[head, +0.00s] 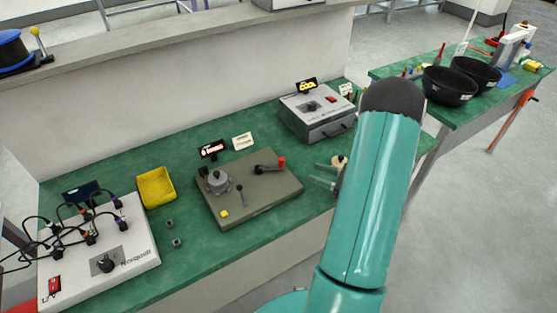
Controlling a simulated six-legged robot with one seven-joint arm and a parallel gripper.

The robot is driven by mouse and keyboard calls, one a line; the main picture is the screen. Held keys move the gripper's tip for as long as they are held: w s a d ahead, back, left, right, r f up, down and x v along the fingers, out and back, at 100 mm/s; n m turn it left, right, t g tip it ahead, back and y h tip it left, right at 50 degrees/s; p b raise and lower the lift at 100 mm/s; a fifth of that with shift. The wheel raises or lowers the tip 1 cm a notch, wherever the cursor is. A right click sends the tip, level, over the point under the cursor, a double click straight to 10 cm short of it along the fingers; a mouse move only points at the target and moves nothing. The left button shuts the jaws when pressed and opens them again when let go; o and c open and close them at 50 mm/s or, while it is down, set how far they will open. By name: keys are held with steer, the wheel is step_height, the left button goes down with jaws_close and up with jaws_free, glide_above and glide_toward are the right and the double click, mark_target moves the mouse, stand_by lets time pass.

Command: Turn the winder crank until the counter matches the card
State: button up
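The winder is an olive-grey board (250,205) on the green bench, with a grey round drum (218,183) at its left. Its crank (270,168) has a dark arm and a red knob, which points right. A small black counter (212,149) with lit red-white characters stands behind the board. Its digits are too small to read surely. A white card (242,141) stands beside it, its writing unreadable. My gripper (317,175) is right of the board, apart from the crank, its two fingers spread and nothing seen between them. My arm hides part of it.
A grey box (316,110) with a yellow-lit display stands behind right. A yellow tray (156,187), two small dark pieces (173,232) and a white panel with cables (100,250) lie left. Black bowls (448,85) stand on another bench. A raised ledge (190,48) runs behind.

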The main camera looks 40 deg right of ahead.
mark_target(282, 161)
steer(key=x, duration=1.3)
steer(key=shift+a+f, duration=0.1)
jaws_close()
